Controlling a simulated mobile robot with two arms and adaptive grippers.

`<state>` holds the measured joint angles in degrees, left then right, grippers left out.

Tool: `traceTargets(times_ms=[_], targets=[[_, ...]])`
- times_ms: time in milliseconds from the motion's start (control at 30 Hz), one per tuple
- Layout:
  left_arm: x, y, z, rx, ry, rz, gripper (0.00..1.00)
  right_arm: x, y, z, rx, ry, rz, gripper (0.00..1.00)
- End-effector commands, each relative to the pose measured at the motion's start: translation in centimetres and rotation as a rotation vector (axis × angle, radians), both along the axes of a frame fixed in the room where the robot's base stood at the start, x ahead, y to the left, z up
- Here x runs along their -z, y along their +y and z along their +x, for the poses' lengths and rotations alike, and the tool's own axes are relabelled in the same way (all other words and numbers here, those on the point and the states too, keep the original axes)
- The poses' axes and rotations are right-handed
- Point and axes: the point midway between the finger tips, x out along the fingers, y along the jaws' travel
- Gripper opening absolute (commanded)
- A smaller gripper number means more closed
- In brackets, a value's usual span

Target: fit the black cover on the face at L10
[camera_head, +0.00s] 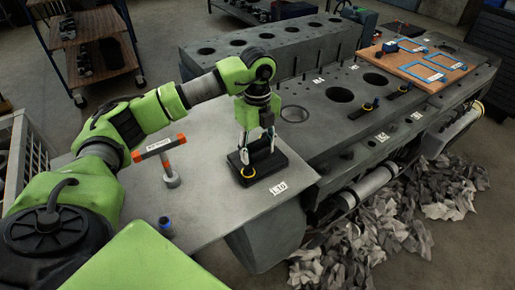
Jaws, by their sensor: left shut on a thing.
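My left gripper (258,152) points down from above and is shut on the cover's raised middle part. The cover looks level and low over the face; I cannot tell if it rests fully on it. The fingers hide part of the cover's middle. My right gripper is not in view.
An orange-ended T-shaped tool (160,148) stands left of the cover, and a small blue-topped part (165,224) is nearer. Round bores open in the block behind. A wooden board (424,62) with blue frames lies at back right. Crumpled grey scraps (400,215) cover the floor at right.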

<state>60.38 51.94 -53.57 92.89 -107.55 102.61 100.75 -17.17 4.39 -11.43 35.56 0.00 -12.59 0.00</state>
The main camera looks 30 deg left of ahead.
Motion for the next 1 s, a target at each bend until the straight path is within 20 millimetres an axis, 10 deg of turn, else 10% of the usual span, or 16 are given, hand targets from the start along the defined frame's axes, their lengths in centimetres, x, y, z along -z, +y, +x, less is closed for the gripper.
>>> traceTargets(times_ms=[1000], targets=[[0.57, -0.02, 0.07, 0.000, -0.003, -0.001, 0.18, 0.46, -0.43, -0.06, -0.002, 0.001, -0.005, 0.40]])
